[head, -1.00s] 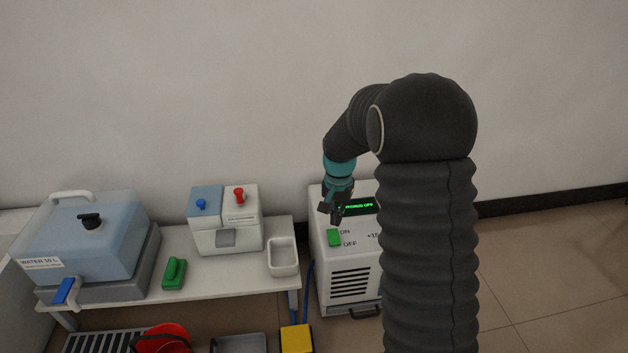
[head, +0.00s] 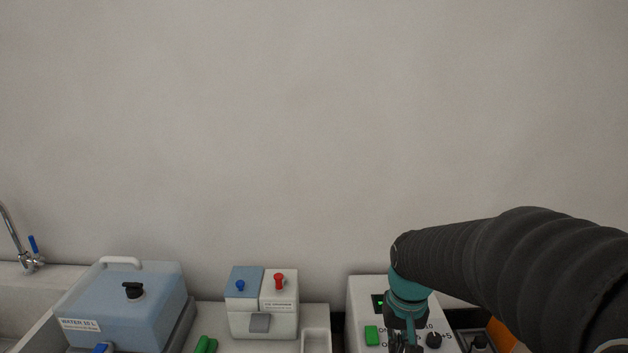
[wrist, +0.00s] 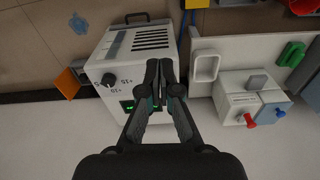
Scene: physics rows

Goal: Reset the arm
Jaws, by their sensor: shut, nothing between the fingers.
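My gripper (wrist: 165,72) is shut and empty in the wrist view, its two fingers together in front of the white machine. In the head view my gripper (head: 405,345) hangs low at the bottom edge, its tips partly cut off, in front of the machine's top panel. My arm reaches in from the lower right with its elbow bent. The white machine (head: 360,300) has a green switch (head: 372,335), a dark knob (head: 433,340) and a small green-lit display, mostly covered by the gripper.
A water tank (head: 125,300) and a two-part dispenser box (head: 262,312) with blue and red knobs stand on the bench to the left. A sink tap (head: 30,255) is at the far left. An orange object (head: 503,335) lies right of the machine. The wall above is bare.

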